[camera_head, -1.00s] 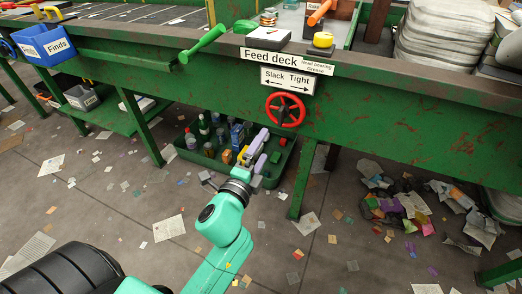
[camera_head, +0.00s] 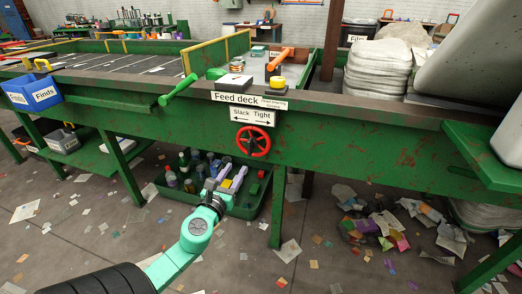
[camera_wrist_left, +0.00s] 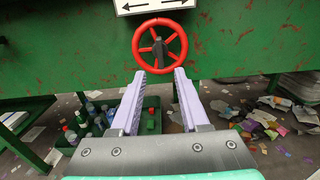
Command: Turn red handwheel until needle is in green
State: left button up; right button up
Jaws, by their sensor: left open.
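The red handwheel (camera_head: 253,141) is mounted on the green front panel of the feed deck, below a white "Slack Tight" sign (camera_head: 252,117) with arrows. My left gripper (camera_head: 234,169) is below and slightly left of the wheel in the head view, with purple fingers apart and nothing between them. In the left wrist view the handwheel (camera_wrist_left: 160,23) is ahead, just beyond the open fingertips (camera_wrist_left: 160,74), apparently not touched. A small box with a pale top (camera_head: 234,79) stands on the deck above the sign; I cannot make out a needle or green zone. My right gripper is out of view.
A green crate (camera_head: 250,212) of bottles sits on the floor under the deck. A green lever (camera_head: 178,90) sticks out left of the wheel. A table leg (camera_head: 277,208) stands below right. A blue "Finds" bin (camera_head: 34,94) hangs at left. Litter covers the floor.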

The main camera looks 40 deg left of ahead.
aim_at(248, 148)
pick_arm(q)
jog(key=x, duration=0.7)
jog(key=shift+w+r, duration=0.1)
jog(key=shift+r, duration=0.1)
jog(key=x, duration=0.5)
jog(key=shift+a+f, duration=0.1)
jog(key=shift+f, duration=0.1)
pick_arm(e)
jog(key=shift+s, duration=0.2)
pick_arm(q)
jog(key=shift+c, duration=0.3)
